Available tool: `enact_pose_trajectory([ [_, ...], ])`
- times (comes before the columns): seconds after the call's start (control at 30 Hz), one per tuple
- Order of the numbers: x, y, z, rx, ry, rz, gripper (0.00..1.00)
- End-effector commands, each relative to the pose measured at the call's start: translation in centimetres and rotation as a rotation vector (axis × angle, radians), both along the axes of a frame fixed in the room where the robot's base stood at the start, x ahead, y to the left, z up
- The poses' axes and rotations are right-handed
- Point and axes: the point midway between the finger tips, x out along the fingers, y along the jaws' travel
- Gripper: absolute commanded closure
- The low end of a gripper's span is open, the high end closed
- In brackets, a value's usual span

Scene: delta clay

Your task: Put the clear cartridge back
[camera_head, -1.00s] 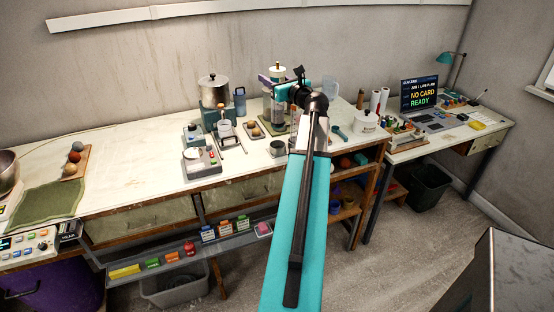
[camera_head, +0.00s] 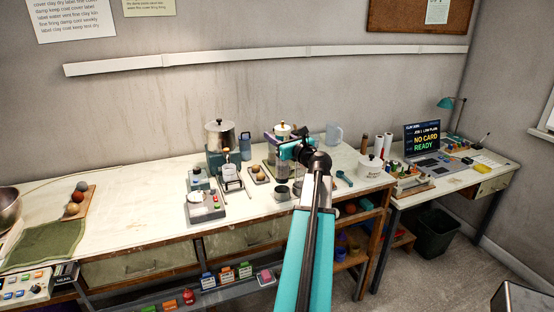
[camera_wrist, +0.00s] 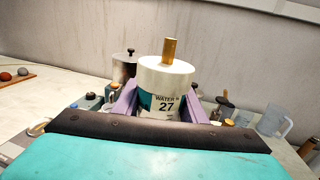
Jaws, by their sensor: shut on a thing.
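A pale cylindrical cartridge (camera_wrist: 165,78) with a white top, a brass-coloured knob and a label reading "WATER" and "27" stands upright between the purple fingers of my gripper (camera_wrist: 160,106) in the wrist view. My gripper is shut on it. In the head view the cartridge's white top (camera_head: 283,130) shows above my gripper (camera_head: 282,142), over the back part of the long bench. My arm hides the cartridge's lower part and what is beneath it. I cannot tell whether it touches anything below.
The long white bench (camera_head: 130,210) carries a steel pot (camera_head: 219,133) on a stand, a grey device (camera_head: 205,207) with buttons and a clear jug (camera_head: 333,133). A lidded white pot (camera_head: 369,167) is to the right. The bench's left-middle surface is mostly clear.

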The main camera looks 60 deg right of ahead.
Motion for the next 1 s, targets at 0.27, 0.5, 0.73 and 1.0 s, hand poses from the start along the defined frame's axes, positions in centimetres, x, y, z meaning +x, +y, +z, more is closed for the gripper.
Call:
enact_pose_trajectory([
  [0.27, 0.0, 0.0, -2.9, 0.002, -0.002, 0.001, 1.0],
  [0.5, 0.1, 0.0, -3.2, 0.0, -0.001, 0.001, 1.0],
  [0.73, 0.1, 0.0, -3.4, 0.0, -0.001, 0.001, 1.0],
  [1.0, 0.1, 0.1, -5.7, 0.003, -0.001, 0.001, 1.0],
])
